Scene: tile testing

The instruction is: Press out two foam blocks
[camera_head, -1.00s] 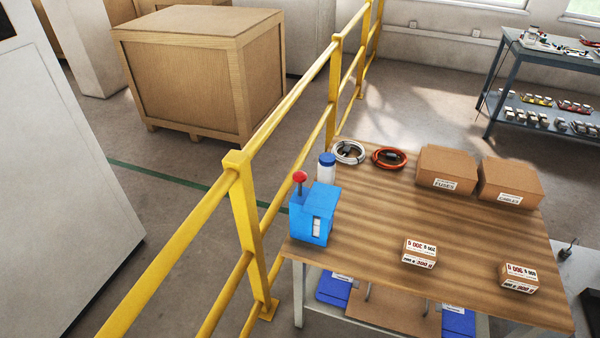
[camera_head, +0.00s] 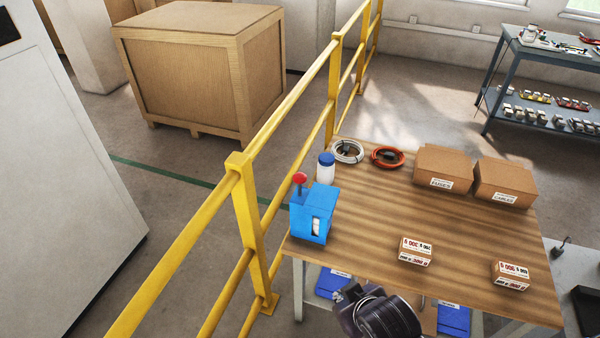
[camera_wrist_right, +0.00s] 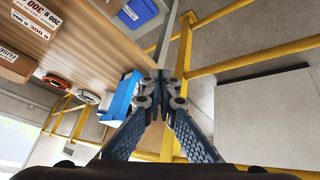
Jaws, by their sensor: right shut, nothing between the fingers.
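A blue press (camera_head: 312,216) with a red ball knob (camera_head: 299,178) stands upright at the left front corner of the wooden table (camera_head: 400,212). A white piece shows in its front slot; I cannot tell whether it is foam. My right gripper (camera_head: 352,300) is in front of and below the table's front edge, apart from the press. In the right wrist view, my right gripper (camera_wrist_right: 160,85) has its fingertips together with nothing between them; the blue press (camera_wrist_right: 120,97) shows partly behind it. No loose foam block can be made out. My left gripper is out of view.
Two small labelled boxes (camera_head: 416,251) (camera_head: 510,275) sit toward the table's front. Two cardboard cartons (camera_head: 443,168) (camera_head: 505,182), cable coils (camera_head: 387,157) and a white bottle with a blue cap (camera_head: 326,168) stand behind. A yellow railing (camera_head: 248,215) runs along the left. The table's middle is clear.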

